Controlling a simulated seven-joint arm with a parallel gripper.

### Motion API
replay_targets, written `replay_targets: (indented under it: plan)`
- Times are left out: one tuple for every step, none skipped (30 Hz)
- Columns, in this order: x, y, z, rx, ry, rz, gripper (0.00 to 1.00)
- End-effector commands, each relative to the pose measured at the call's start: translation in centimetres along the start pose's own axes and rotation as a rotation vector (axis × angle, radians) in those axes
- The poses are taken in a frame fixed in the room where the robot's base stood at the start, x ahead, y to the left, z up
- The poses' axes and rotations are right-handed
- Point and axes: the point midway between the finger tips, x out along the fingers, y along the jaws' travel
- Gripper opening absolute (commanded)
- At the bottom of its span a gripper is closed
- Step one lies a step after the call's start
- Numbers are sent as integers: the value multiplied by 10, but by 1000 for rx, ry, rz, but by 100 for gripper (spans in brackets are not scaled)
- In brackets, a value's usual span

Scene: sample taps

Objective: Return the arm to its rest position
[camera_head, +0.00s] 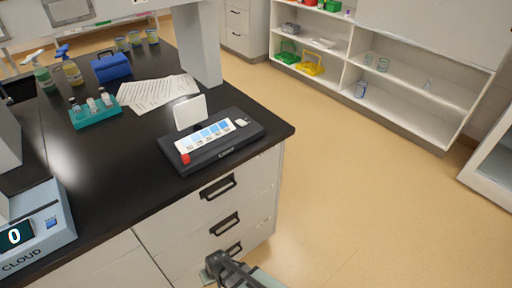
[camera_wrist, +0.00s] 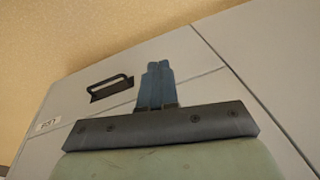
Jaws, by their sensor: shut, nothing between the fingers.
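My gripper (camera_wrist: 158,72) shows in the wrist view with its two blue-grey fingers pressed together and nothing between them. Behind it is a pale drawer front with a dark handle (camera_wrist: 108,87). In the head view, part of my dark wrist and arm (camera_head: 235,270) shows at the bottom centre, low in front of the bench drawers and below the black bench top (camera_head: 110,150). The fingertips cannot be made out clearly in the head view.
On the bench top stand a black device with a row of blue-white panels (camera_head: 212,140), a teal vial rack (camera_head: 95,112), a blue box (camera_head: 111,67), spray bottles (camera_head: 72,70) and a scale (camera_head: 35,232). White shelves (camera_head: 400,85) stand at the back. The floor at right (camera_head: 370,200) is clear.

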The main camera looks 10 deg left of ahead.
Motion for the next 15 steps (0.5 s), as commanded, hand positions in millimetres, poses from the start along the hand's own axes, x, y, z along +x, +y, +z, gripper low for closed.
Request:
replay_targets:
  plan:
    - [0, 19, 8, 28, -22, 13, 0]
    - [0, 30, 13, 43, -35, 20, 0]
    - [0, 42, 19, 62, -54, 28, 0]
    - [0, 52, 24, 76, -66, 35, 0]
    - [0, 62, 29, 91, -81, 41, 0]
    - [0, 74, 36, 110, -99, 49, 0]
    - [0, 82, 42, 124, -113, 54, 0]
    - [-1, 91, 48, 139, -127, 59, 0]
    - [-1, 102, 55, 158, -145, 65, 0]
    - [-2, 110, 61, 173, -160, 69, 0]
    - [-2, 118, 68, 188, -175, 73, 0]
    - [-3, 129, 76, 206, -193, 78, 0]
    - [-4, 136, 83, 221, -208, 81, 0]
    - [-5, 143, 89, 236, -222, 84, 0]
    - [-6, 152, 99, 256, -241, 87, 0]
